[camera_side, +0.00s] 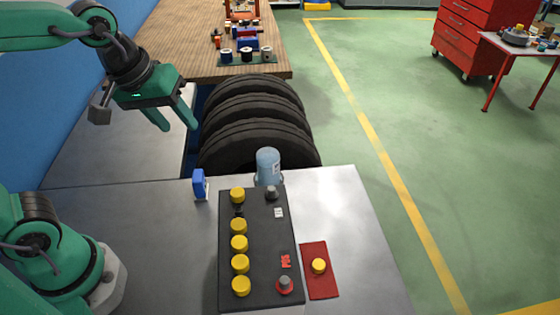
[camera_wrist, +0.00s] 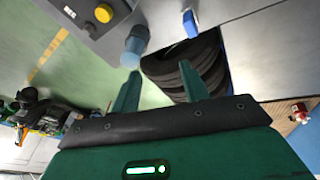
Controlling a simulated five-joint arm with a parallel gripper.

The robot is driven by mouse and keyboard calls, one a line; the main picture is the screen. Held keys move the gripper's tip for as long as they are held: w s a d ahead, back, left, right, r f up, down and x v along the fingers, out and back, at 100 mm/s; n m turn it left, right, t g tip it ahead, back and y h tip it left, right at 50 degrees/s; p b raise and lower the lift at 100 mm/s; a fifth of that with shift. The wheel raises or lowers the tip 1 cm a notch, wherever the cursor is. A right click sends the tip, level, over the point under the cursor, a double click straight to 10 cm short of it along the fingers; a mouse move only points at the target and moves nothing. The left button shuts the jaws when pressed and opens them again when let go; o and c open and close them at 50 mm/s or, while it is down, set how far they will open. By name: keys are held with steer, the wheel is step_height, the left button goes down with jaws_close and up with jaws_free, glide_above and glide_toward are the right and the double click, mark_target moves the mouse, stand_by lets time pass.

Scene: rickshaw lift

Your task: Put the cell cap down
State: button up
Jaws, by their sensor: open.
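A yellow cell cap (camera_side: 319,266) rests on a red mat (camera_side: 320,285) at the right of the black battery (camera_side: 265,240) in the side view. Several more yellow caps stand in a row along the battery's left side, and a dark spot shows between the two farthest ones. My gripper (camera_side: 178,126) is open and empty, raised behind and left of the battery, well away from the mat. In the wrist view my open fingers (camera_wrist: 160,72) have nothing between them. A battery corner with one yellow cap (camera_wrist: 104,12) shows there; the mat is out of that view.
A translucent blue bottle (camera_side: 268,166) stands behind the battery, with a small blue item (camera_side: 199,184) to its left. Stacked tyres (camera_side: 260,125) lie beyond the metal bench. A wooden table (camera_side: 190,45) holds parts. Bench right of the mat is clear.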

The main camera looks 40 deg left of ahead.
steer(key=s+a+f+m+t, duration=0.1)
steer(key=s+a+m, duration=0.4)
steer(key=shift+s+y, duration=0.15)
steer(key=shift+y, duration=0.25)
